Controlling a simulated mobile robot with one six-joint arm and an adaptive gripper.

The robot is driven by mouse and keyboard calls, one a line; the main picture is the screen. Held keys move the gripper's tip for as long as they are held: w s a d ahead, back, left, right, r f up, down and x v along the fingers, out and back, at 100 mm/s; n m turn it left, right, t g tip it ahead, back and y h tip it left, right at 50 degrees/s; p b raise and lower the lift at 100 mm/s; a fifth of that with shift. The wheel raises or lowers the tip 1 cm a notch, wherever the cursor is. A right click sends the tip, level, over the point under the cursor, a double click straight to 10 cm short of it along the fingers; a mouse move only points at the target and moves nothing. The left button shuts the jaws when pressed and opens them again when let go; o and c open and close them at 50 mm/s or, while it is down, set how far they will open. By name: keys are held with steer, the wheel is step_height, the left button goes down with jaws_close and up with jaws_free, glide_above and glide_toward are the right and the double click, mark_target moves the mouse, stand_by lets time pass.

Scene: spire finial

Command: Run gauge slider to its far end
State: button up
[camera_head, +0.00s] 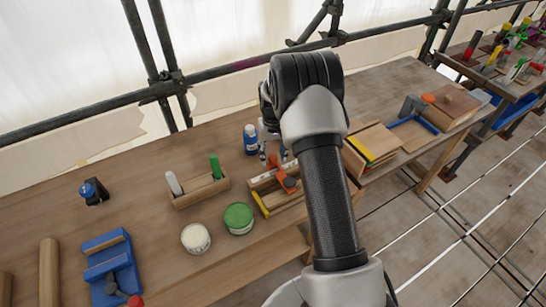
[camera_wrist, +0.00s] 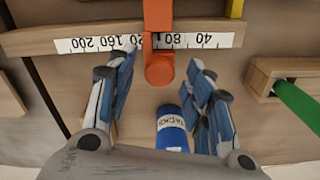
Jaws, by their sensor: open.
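The gauge is a wooden fixture with a white printed scale (camera_wrist: 85,43) along its rail. It also shows in the head view as a wooden frame (camera_head: 265,181), partly hidden by my arm. The orange slider (camera_wrist: 159,30) crosses the scale around the 80 to 120 marks, with a rounded orange knob at its near end. It also shows in the head view (camera_head: 285,181). My gripper (camera_wrist: 163,59) is open, its blue-padded fingers on either side of the knob in the wrist view, with gaps on both sides. Contact is not visible.
A blue bottle (camera_wrist: 172,128) stands behind the gauge. A wooden holder (camera_head: 203,189) with green and white markers is to its left, with a green tin (camera_head: 238,218) and a white tin (camera_head: 196,238) in front. Wooden boards (camera_head: 374,144) lie to the right.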

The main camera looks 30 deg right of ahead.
steer(key=shift+f, duration=0.45)
jaws_close()
stand_by(0.4)
